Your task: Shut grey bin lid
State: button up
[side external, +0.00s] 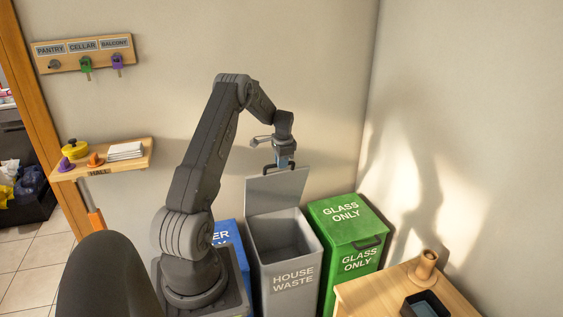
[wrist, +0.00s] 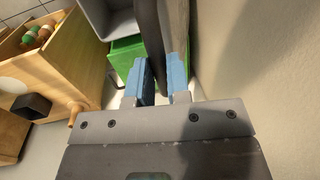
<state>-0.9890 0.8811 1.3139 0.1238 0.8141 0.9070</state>
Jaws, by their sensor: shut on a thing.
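The grey bin (side external: 287,268), marked HOUSE WASTE, stands between a blue bin and a green bin, its mouth open. Its grey lid (side external: 276,193) stands raised at the back of the mouth. A dark handle (side external: 266,170) is at the lid's top edge. My gripper (side external: 283,162) is at that top edge, shut on the handle. In the wrist view, the blue fingertips (wrist: 161,85) are on either side of the dark handle (wrist: 150,35). Part of the grip is hidden by the fingers.
The green GLASS ONLY bin (side external: 346,232) is shut, close on the right. The blue bin (side external: 229,235) is partly behind my arm. A wooden table (side external: 385,290) with a dark tray (side external: 424,304) stands at front right. A wall is close behind the lid.

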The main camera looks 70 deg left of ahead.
grip_shut()
jog(key=d+f+y, duration=0.1)
jog(key=d+f, duration=0.6)
jog(key=d, duration=0.5)
jog(key=shift+y, duration=0.3)
jog(key=shift+c, duration=0.2)
grip_release()
jog(key=d+f, duration=0.7)
jog(key=f, duration=0.3)
jog(key=shift+d, duration=0.25)
jog(key=o, duration=0.7)
jog(key=shift+c, duration=0.2)
jog(key=v, duration=1.3)
jog(key=shift+r, duration=0.35)
